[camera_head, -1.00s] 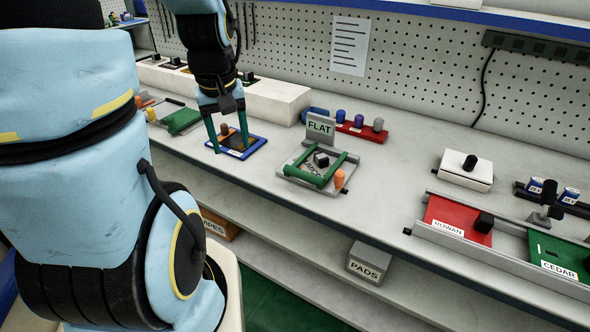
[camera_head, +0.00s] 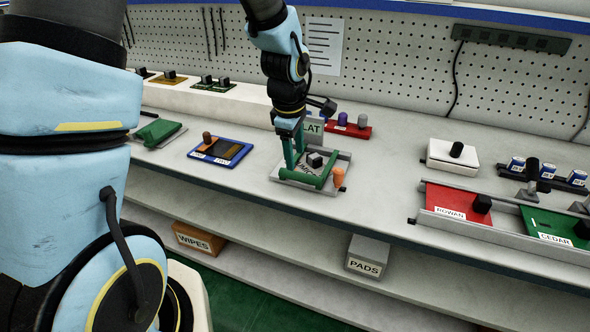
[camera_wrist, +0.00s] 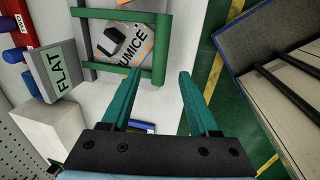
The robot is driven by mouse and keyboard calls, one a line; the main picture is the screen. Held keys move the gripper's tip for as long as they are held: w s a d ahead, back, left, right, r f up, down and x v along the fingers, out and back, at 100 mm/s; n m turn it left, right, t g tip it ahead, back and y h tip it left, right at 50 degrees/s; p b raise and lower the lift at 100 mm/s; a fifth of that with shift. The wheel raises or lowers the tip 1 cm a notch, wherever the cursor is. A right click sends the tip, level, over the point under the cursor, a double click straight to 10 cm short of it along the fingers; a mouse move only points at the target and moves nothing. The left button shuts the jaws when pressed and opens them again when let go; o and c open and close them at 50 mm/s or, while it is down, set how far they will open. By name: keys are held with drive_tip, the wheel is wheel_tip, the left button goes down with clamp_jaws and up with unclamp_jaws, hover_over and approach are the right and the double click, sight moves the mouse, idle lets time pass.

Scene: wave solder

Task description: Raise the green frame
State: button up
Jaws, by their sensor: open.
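The green frame (camera_head: 302,179) lies low over a grey fixture on the bench, around a board with a dark block (camera_head: 315,160). In the wrist view, the frame (camera_wrist: 162,45) surrounds the board, whose label reads PUMICE (camera_wrist: 128,58). My gripper (camera_head: 293,166) is above the left side of the fixture, pointing down. In the wrist view, my gripper (camera_wrist: 161,74) is open and empty, and the near end of one green bar shows between its fingertips. I cannot tell whether they touch.
A grey FLAT sign (camera_head: 315,127) stands behind the fixture, close to my gripper. A blue-rimmed tray (camera_head: 245,157) lies left. A red holder (camera_head: 349,130) stands behind.

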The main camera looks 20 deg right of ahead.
sight(297, 173)
drive_tip(key=f, duration=0.4)
drive_tip(key=w+d+f+p, duration=0.1)
drive_tip(key=f, duration=0.1)
drive_tip(key=shift+f, duration=0.35)
drive_tip(key=shift+c, duration=0.2)
clamp_jaws()
idle(1.0)
